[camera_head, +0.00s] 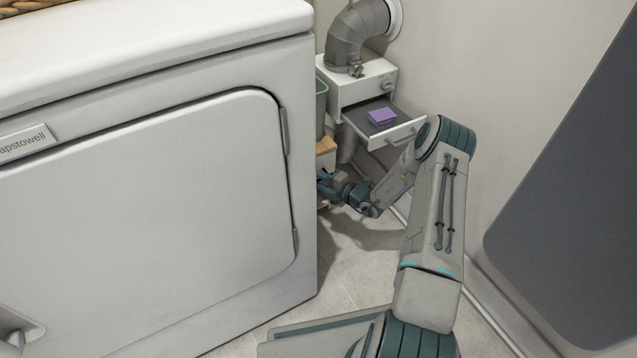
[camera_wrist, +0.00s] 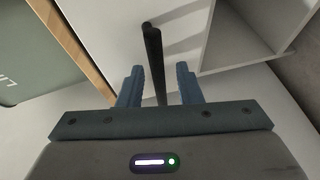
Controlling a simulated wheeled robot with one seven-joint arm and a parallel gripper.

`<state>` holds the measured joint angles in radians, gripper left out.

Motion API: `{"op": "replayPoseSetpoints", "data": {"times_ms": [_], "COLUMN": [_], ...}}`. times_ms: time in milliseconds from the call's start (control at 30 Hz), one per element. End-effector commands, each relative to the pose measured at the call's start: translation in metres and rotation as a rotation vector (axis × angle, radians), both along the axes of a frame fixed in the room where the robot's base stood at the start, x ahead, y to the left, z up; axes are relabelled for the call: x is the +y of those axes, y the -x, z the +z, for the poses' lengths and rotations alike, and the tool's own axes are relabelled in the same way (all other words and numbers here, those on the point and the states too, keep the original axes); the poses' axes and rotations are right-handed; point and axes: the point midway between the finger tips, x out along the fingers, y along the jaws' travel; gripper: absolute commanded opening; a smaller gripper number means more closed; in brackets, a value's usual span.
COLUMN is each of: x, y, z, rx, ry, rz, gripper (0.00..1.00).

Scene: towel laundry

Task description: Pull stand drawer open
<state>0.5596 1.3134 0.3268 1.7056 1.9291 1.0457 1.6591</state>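The stand shows in the head view as a wooden top (camera_head: 326,146) beside the washer, mostly hidden by the washer and my arm. In the wrist view its white drawer front (camera_wrist: 118,35) lies ahead, with the wooden edge (camera_wrist: 75,45) to its left. A dark bar handle (camera_wrist: 152,50) sticks up in the middle of this view. My gripper (camera_wrist: 160,72) is open, with one finger on each side of the handle and gaps to both. In the head view my gripper (camera_head: 324,183) is low beside the stand, partly hidden by the washer.
A white cabinet (camera_head: 352,92) at the back has its drawer (camera_head: 402,132) pulled out, with a purple block (camera_head: 382,116) inside. My arm passes close to that drawer. The washer (camera_head: 160,200) fills the left. An open white compartment (camera_wrist: 245,40) is right of the handle. Floor (camera_head: 345,260) is partly clear.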

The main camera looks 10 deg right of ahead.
Motion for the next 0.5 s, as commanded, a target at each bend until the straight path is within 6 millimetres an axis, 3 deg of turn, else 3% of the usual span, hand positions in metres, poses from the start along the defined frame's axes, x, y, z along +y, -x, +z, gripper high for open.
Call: {"op": "replayPoseSetpoints", "data": {"times_ms": [233,267,367,500], "x": [0.0011,0.0012,0.0012,0.0012], "y": [-0.0009,-0.0008,-0.0006,-0.0006], "z": [0.0003,0.0003,0.0002,0.0001], "rx": [0.000,0.000,0.000,0.000], "ry": [0.000,0.000,0.000,0.000], "rz": [0.001,0.001,0.001,0.001], "gripper": [0.32,0.29,0.01,0.00]}}
